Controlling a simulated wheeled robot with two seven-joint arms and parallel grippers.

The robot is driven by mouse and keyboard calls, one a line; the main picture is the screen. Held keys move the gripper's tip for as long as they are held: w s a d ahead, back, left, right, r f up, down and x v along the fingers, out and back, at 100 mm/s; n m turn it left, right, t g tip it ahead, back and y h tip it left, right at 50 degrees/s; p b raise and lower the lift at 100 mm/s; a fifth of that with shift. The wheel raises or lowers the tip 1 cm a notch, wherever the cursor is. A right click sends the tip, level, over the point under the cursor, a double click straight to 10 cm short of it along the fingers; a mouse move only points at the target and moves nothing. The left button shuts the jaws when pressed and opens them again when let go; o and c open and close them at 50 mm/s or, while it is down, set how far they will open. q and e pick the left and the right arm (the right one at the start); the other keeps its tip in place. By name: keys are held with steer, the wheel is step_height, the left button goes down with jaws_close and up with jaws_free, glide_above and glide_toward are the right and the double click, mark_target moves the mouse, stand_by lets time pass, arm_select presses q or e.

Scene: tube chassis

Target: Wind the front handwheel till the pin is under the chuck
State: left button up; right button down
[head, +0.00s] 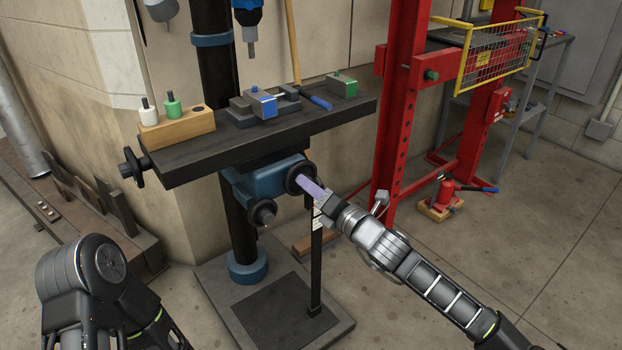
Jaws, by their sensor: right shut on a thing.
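The black front handwheel (297,174) is on the front of the drill press's blue carriage, below the dark table (228,148). My right gripper (310,188) reaches it from the lower right and is shut on its rim or handle; the fingers hide part of the wheel. The chuck (251,48) hangs under the blue drill head at the top. Below and slightly right of it, a grey-and-blue vise or block (262,104) sits on the table, with a small stud on top; I cannot tell if this is the pin. My left gripper is out of view.
A second handwheel (131,168) is on the table's left end, and a dark knob (263,213) sits below the carriage. A wooden block (178,130) holds white and green pegs. A red press frame (402,110) stands right.

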steer(key=shift+m+p, duration=0.75)
steer(key=shift+m, duration=0.15)
steer(key=shift+f, duration=0.1)
steer(key=c, duration=1.1)
jaws_free()
steer(key=p+v, duration=0.1)
steer(key=v, duration=0.7)
